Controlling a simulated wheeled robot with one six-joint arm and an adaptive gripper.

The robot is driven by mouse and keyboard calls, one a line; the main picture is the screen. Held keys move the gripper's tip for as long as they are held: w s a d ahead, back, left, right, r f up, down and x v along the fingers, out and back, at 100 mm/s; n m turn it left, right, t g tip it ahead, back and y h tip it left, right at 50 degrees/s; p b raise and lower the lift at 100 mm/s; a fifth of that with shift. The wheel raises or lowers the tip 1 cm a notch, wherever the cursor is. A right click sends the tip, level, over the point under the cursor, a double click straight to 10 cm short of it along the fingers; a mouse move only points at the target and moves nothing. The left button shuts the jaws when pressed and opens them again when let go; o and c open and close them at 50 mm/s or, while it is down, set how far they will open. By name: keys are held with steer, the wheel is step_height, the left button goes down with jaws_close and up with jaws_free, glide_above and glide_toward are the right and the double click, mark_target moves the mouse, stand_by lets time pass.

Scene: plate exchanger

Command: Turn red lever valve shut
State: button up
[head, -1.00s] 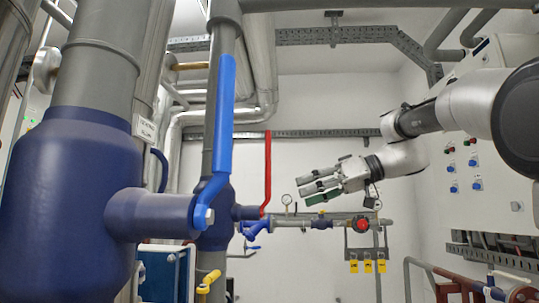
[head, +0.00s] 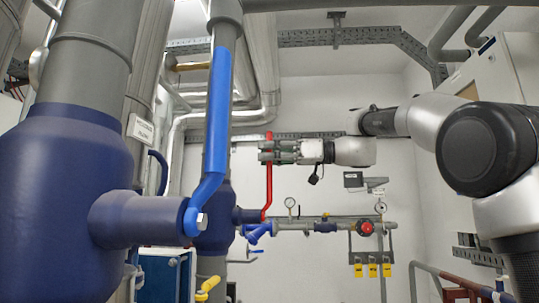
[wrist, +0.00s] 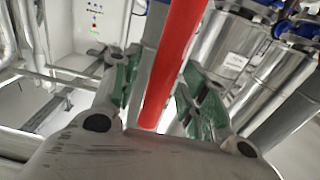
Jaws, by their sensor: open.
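The red lever (head: 268,190) stands upright on the blue valve body (head: 215,218), with its upper part behind or between my gripper's fingers in the head view. My gripper (head: 268,151) is at the lever's upper part, coming in from the right. In the wrist view the red lever (wrist: 172,70) runs between the two green-padded fingers of my gripper (wrist: 165,88). The fingers stand apart on either side of it. I cannot tell whether either pad touches it.
A long blue lever (head: 217,125) stands upright in front, left of the red one. A large blue tank-like valve body (head: 75,175) fills the left. A pipe with gauges and a red knob (head: 366,228) runs below my arm. A control cabinet (head: 495,75) stands at right.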

jaws_close()
steer(key=w+d+f+m, duration=0.2)
steer(key=w+f+m, duration=0.2)
steer(key=w+m, duration=0.55)
steer(key=w+f+m, duration=0.3)
steer(key=f+m, duration=0.1)
steer(key=f, duration=0.2)
steer(key=w+d+f+m, duration=0.1)
steer(key=w+f+m, duration=0.2)
steer(key=f, duration=0.3)
steer(key=shift+w+f+m, duration=0.25)
steer(key=shift+f+m, duration=0.15)
steer(key=shift+m, duration=0.45)
steer(key=shift+f, duration=0.1)
